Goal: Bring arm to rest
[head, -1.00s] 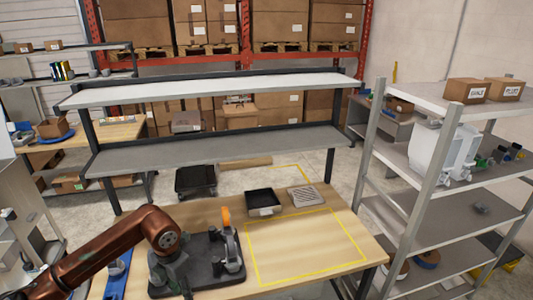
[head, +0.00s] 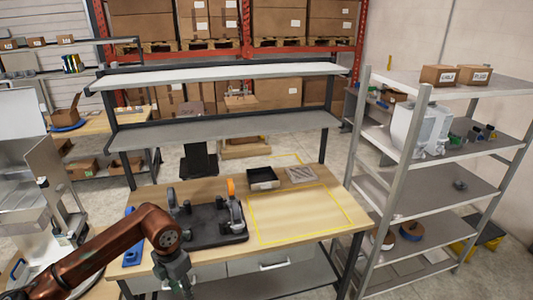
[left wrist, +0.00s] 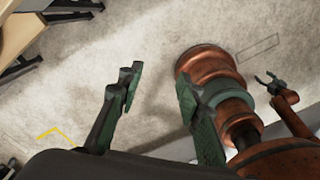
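My left arm (head: 115,245) is copper-coloured and comes in from the lower left of the head view. My left gripper (head: 182,288) points down in front of the table's front edge, partly cut off by the frame bottom. In the left wrist view the left gripper (left wrist: 160,90) has its two dark green fingers wide apart, with nothing between them, over bare concrete floor. My right gripper (left wrist: 266,82) shows small at the right of that view on a copper arm, its fingers apart and empty.
A wooden table (head: 290,238) bears a black fixture board (head: 205,228) with an orange-tipped clamp (head: 232,195), a black tray (head: 262,179), a grey slotted plate (head: 300,174) and a yellow outlined area. A grey metal shelf (head: 440,185) stands right. Floor lies around the left gripper.

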